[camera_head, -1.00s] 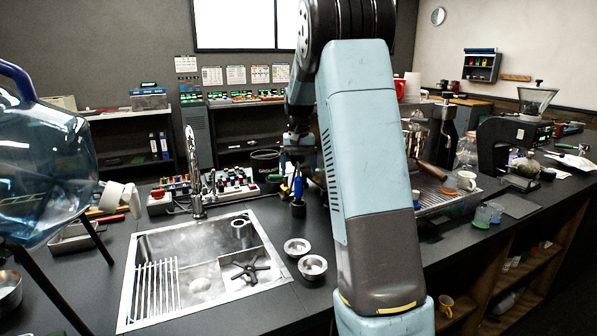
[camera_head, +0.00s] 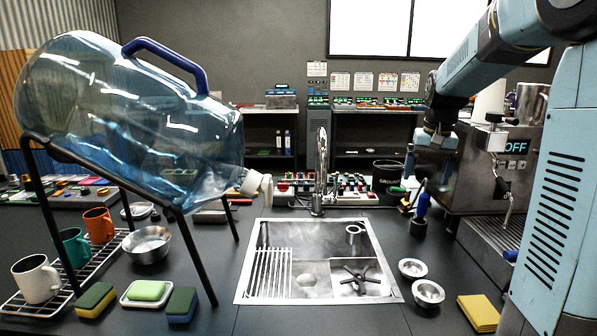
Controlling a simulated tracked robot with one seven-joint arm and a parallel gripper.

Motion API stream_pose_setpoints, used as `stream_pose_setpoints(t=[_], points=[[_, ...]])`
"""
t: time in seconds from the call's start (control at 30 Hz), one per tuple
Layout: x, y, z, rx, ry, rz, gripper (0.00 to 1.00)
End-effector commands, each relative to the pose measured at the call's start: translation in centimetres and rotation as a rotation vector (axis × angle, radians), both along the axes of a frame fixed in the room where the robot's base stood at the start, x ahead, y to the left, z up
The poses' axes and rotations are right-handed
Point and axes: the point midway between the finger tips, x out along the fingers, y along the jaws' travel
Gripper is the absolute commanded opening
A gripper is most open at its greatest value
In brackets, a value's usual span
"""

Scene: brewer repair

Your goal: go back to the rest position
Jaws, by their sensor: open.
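My gripper (camera_head: 434,150) hangs at the right of the head view, in front of the back shelves. It is small and dark there, its fingers point down, and I see nothing held in it. It is above the counter, up and to the right of the sink and near the blue-handled tool standing in a dark holder (camera_head: 421,210). My arm is bent, with its upper links running across the top right of the view.
The espresso machine (camera_head: 480,185) stands close on the right. The steel sink (camera_head: 318,262) with a tap (camera_head: 320,165) is in the middle. A large blue water jug (camera_head: 130,125) on a black stand fills the left.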

Motion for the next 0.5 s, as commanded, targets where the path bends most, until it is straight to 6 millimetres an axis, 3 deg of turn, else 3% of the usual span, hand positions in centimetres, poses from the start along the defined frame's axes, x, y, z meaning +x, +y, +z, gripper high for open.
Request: stream_pose_setpoints(t=[0.2, 0.5], points=[[-5.9, 2.6, 2.4, -0.008, -0.075, 0.054, 0.90], [-13.8, 5.7, 3.6, -0.028, -0.172, 0.128, 0.90]])
